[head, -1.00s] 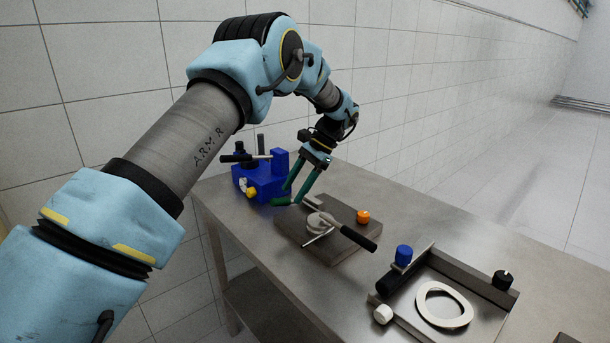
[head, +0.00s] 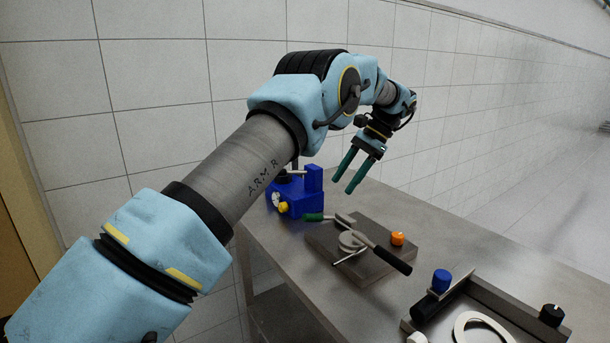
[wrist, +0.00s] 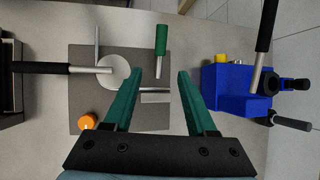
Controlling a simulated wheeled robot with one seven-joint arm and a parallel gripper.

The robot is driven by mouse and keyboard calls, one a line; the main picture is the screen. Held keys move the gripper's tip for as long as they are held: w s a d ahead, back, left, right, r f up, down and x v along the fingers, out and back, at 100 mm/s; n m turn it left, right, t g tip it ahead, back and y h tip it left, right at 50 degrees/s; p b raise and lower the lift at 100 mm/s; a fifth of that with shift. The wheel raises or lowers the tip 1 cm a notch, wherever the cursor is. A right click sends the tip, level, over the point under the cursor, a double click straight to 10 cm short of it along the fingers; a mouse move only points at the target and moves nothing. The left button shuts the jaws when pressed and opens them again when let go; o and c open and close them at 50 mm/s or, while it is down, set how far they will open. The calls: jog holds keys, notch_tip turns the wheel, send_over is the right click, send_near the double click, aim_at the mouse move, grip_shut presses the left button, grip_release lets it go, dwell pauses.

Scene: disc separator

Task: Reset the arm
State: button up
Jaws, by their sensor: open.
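My gripper (head: 350,174) has two green fingers. It is open and empty, raised above the metal table near its back edge. In the wrist view my gripper (wrist: 158,75) shows its fingers spread apart, with nothing between them but the plate and table below. The brown-grey plate device (head: 322,242) lies below it, with a round grey disc (head: 351,240), a black-handled lever (head: 391,258), a green handle (head: 314,217) and an orange knob (head: 398,238). The same green handle stands out in the wrist view (wrist: 161,40), apart from the fingers.
A blue device (head: 297,203) with a yellow knob stands at the table's far left. A framed tray (head: 505,306) with a blue knob (head: 441,281) and a white ring (head: 480,327) is at the near right. A tiled wall runs behind the table.

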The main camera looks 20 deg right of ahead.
jog(key=w+a+n+g+h, duration=0.1)
jog(key=w+a+n+h, duration=0.15)
jog(key=a, duration=0.85)
jog(key=w+a+n+g+h, duration=0.1)
jog(key=w+a+n, duration=0.2)
jog(key=a, duration=0.8)
jog(key=s+a+f+n+t+h, duration=0.1)
jog(key=s+a+n, duration=0.3)
jog(key=s+a, duration=0.4)
jog(key=s+a+f+n+t+h, duration=0.1)
jog(key=s+a+n, duration=0.4)
jog(key=a, duration=1)
notch_tip(320, 180, down, 3)
jog(key=s+h, duration=0.1)
jog(key=s, duration=0.1)
jog(key=shift+s+a, duration=0.15)
jog(key=shift+s, duration=0.2)
jog(key=shift+r, duration=0.1)
